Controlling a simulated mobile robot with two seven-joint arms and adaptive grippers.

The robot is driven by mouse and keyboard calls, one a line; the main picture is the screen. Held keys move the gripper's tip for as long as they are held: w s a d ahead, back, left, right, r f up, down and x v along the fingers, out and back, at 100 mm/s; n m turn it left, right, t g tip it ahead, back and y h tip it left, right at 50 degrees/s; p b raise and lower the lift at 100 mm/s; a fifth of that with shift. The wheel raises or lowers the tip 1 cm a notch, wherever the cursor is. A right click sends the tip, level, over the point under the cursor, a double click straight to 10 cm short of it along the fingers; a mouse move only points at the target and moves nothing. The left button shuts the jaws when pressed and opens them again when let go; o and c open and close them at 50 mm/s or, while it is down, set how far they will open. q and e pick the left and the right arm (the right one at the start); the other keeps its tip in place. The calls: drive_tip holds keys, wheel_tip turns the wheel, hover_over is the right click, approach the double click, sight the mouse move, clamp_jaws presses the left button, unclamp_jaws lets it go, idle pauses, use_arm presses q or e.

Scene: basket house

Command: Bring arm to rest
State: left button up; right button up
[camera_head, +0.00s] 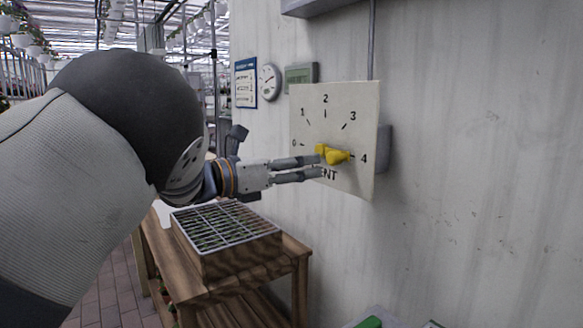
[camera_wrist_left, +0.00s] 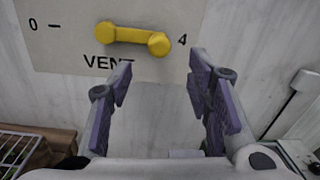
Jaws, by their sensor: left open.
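My left gripper (camera_head: 318,168) reaches in from the left and is open in front of the vent dial plate (camera_head: 310,100) on the wall. The yellow knob (camera_head: 333,155) sits on the plate, its handle pointing toward the 4. In the left wrist view, the yellow knob (camera_wrist_left: 135,38) lies beyond and above the open fingers (camera_wrist_left: 160,85), and nothing shows between them. In the head view, the fingertips overlap the lower left of the plate, close to the knob; I cannot tell whether they touch it. My right gripper is not in view.
A wooden table (camera_head: 300,262) with a grid-topped planter box (camera_head: 240,262) stands below my left arm. A round clock (camera_head: 269,82), a blue notice (camera_head: 246,83) and a grey display (camera_head: 300,75) hang on the wall.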

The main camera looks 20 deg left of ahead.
use_arm(q)
drive_tip(key=v, duration=0.2)
drive_tip(key=shift+s+a, duration=0.2)
